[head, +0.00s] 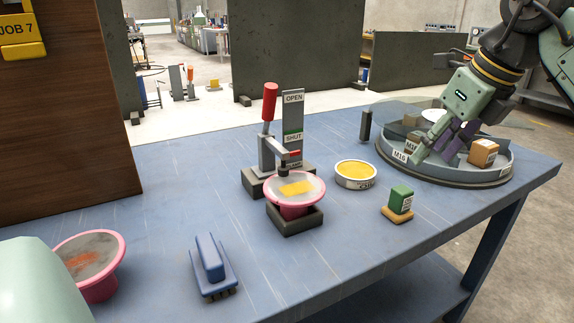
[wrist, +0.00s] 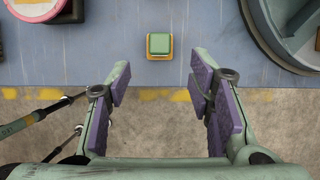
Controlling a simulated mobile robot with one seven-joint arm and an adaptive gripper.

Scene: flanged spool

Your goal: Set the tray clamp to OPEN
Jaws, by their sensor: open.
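The clamp (head: 267,150) stands mid-table with its red handle (head: 270,101) upright. Its arm reaches forward, with its foot down at the back rim of a pink spool (head: 295,209); I cannot tell whether it touches. The spool sits in a dark cradle (head: 297,226) and has a yellow patch on its face. A label plate (head: 293,112) behind the clamp reads OPEN at top and SHUT lower down; a red-tipped part lies below SHUT. My gripper (head: 437,145) is open and empty, right of the clamp, in front of the round tray in the head view. It also shows in the wrist view (wrist: 159,88).
The round tray (head: 474,178) holds boxes at right. A yellow tin (head: 355,172) and green-topped block (head: 400,197) stand between it and the clamp. A blue brush (head: 212,262) and another pink spool (head: 99,287) are at left. The front middle table is clear.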

